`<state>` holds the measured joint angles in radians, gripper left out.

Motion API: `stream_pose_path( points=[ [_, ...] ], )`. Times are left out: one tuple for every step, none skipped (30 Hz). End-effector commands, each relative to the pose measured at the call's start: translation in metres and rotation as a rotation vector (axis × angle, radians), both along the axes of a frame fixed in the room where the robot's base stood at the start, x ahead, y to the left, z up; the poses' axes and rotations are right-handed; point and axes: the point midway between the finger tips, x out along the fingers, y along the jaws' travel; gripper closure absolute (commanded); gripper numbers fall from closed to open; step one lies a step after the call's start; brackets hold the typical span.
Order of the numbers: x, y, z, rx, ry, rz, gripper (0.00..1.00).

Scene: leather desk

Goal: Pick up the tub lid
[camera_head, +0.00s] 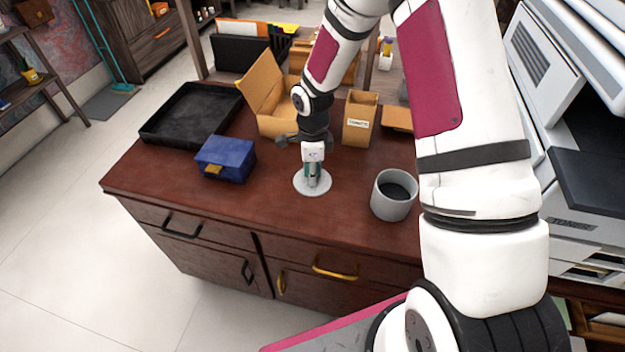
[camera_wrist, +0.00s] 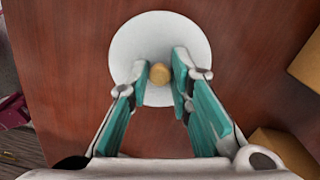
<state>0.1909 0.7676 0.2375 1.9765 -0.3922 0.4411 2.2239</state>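The tub lid (camera_head: 302,188) is a round pale disc lying flat on the reddish-brown desk. In the wrist view, the lid (camera_wrist: 130,42) shows a small round tan knob (camera_wrist: 160,73) near its middle. My gripper (camera_head: 313,180) points down over the lid in the head view and hides part of it. In the wrist view, the teal-padded fingers of my gripper (camera_wrist: 160,76) are apart, one on each side of the knob. A narrow gap seems to show between the knob and each finger; contact is hard to tell.
A grey cup (camera_head: 392,196) stands right of the lid. A blue box (camera_head: 225,160) sits to its left, with a black tray (camera_head: 190,115) behind. An open cardboard box (camera_head: 266,90) and a tan holder (camera_head: 359,120) stand behind. The desk's front left is clear.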

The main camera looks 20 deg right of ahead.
Motion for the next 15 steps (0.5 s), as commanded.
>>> stream_pose_path(
  points=[
    [0.0000, 0.0000, 0.0001, 0.000, 0.000, 0.000, 0.99],
    [0.0000, 0.0000, 0.0001, 0.000, 0.000, 0.000, 1.00],
    [-0.0001, 0.0000, 0.0001, 0.000, 0.000, 0.000, 1.00],
    [-0.0001, 0.0000, 0.0001, 0.000, 0.000, 0.000, 1.00],
    [0.0000, -0.0001, 0.0001, 0.000, 0.000, 0.000, 1.00],
    [-0.0001, -0.0001, 0.0001, 0.000, 0.000, 0.000, 1.00],
    [-0.0001, -0.0001, 0.0001, 0.000, 0.000, 0.000, 1.00],
    [-0.0001, 0.0000, 0.0002, 0.000, 0.000, 0.000, 1.00],
    [-0.0001, 0.0000, 0.0002, 0.000, 0.000, 0.000, 1.00],
    [-0.0001, -0.0001, 0.0002, 0.000, 0.000, 0.000, 1.00],
    [0.0000, 0.0000, 0.0003, 0.000, 0.000, 0.000, 1.00],
    [0.0000, -0.0001, 0.0007, 0.000, 0.000, 0.000, 1.00],
    [0.0001, -0.0001, 0.0012, 0.000, 0.000, 0.000, 1.00],
    [0.0001, -0.0001, 0.0020, -0.001, 0.000, 0.000, 1.00],
    [0.0002, -0.0002, 0.0035, -0.001, -0.001, 0.000, 1.00]
  ],
)
